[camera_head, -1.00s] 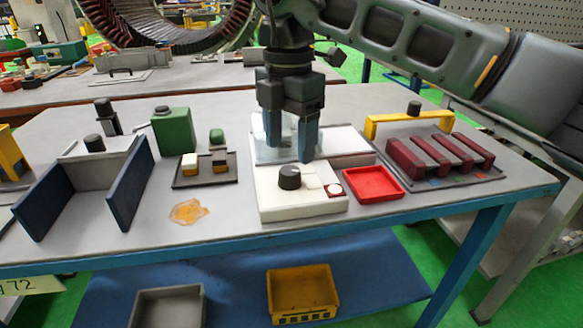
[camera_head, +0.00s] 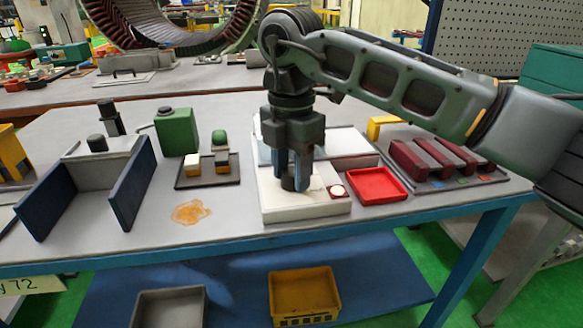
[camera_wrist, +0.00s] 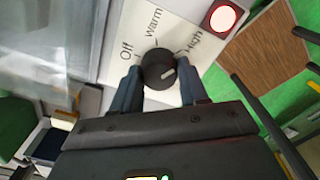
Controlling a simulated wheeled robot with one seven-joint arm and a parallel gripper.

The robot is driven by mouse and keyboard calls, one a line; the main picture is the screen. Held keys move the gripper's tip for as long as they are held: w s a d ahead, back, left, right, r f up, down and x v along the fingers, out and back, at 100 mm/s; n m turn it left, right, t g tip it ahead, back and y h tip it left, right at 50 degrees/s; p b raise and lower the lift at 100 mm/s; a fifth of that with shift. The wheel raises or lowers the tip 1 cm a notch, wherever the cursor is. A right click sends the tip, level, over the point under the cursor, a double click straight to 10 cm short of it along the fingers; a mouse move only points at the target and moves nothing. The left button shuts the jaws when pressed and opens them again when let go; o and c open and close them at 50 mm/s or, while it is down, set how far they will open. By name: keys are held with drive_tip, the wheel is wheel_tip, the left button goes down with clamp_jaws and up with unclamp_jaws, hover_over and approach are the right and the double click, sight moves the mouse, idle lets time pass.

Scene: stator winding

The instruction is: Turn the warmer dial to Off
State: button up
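The warmer is a white unit (camera_head: 305,208) on the table. Its black round dial (camera_wrist: 158,68) shows in the wrist view, with the labels Off (camera_wrist: 127,50), Warm (camera_wrist: 153,22) and High (camera_wrist: 195,41) printed around its far side. A pale mark on the dial lies toward its lower right in the wrist view, not at Off. My gripper (camera_head: 291,172) points down at the dial. In the wrist view its two blue fingers (camera_wrist: 158,82) stand either side of the dial, apart, with narrow gaps showing near the tips. In the head view the fingers partly hide the dial (camera_head: 289,184).
A white-and-red button (camera_wrist: 222,17) sits beside the dial. A red tray (camera_head: 377,186) stands just right of the warmer, and a rack of dark red blocks (camera_head: 440,160) lies farther right. A small tray (camera_head: 190,182) with blocks is left. Bare table surrounds an orange stain (camera_head: 190,212).

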drive_tip(key=c, duration=0.6)
drive_tip(key=shift+r+n, duration=0.1)
drive_tip(key=shift+n, duration=0.2)
drive_tip(key=n+p, duration=0.1)
drive_tip(key=n, duration=0.3)
drive_tip(key=shift+n+p, duration=0.3)
drive_tip(key=n, duration=0.6)
drive_tip(key=shift+d+p, duration=0.1)
drive_tip(key=shift+p, duration=0.25)
drive_tip(key=n, duration=0.6)
drive_tip(key=shift+w+n, duration=0.1)
drive_tip(key=shift+n, duration=0.3)
drive_tip(key=n, duration=0.6)
drive_tip(key=shift+d+p, duration=0.1)
drive_tip(key=shift+p, duration=0.2)
